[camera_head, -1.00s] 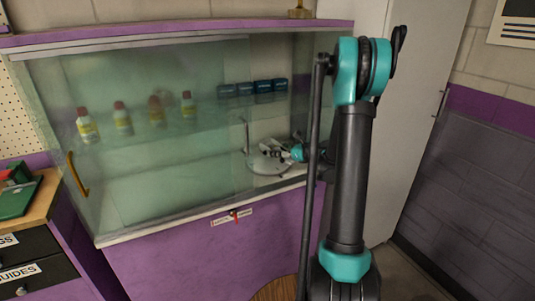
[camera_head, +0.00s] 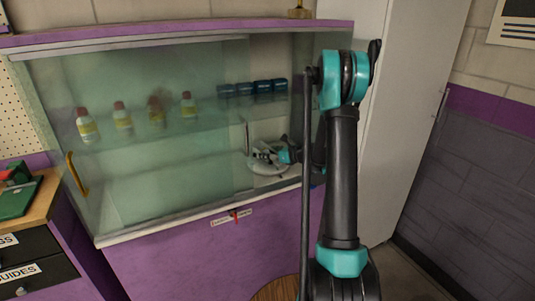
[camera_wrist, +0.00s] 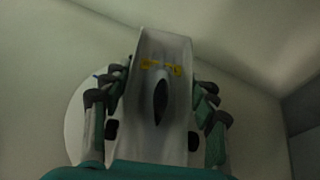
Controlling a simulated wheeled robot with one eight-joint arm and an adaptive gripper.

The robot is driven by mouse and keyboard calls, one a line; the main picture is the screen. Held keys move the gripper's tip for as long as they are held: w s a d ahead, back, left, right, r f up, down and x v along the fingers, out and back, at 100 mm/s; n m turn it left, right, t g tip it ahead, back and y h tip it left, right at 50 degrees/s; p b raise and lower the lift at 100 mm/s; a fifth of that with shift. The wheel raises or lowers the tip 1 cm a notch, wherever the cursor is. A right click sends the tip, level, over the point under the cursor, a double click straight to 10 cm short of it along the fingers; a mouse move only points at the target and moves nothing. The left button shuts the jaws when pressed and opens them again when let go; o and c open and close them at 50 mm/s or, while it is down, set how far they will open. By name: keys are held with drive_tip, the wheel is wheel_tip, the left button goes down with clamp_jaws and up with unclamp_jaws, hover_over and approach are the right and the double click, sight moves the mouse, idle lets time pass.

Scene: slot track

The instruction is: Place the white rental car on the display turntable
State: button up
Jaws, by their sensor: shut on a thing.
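The white rental car (camera_wrist: 177,125) is between the fingers of my gripper (camera_wrist: 157,108) in the wrist view. It has a dark oval on top and yellow marks near its far end. My gripper is shut on its sides. In the head view my gripper (camera_head: 274,154) is small and reaches into the right end of the glass cabinet. The display turntable is a pale round disc (camera_head: 268,168) on the cabinet floor; its edge also shows left of the car in the wrist view (camera_wrist: 77,122). The car is over the disc; I cannot tell whether they touch.
The cabinet's sliding glass (camera_head: 150,190) covers its left part, with a yellow handle (camera_head: 77,174). A red-tagged lock (camera_head: 235,214) is on the front edge. A white locker (camera_head: 385,130) stands at right.

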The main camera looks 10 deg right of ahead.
drive_tip(key=shift+f, duration=0.15)
drive_tip(key=o, duration=1)
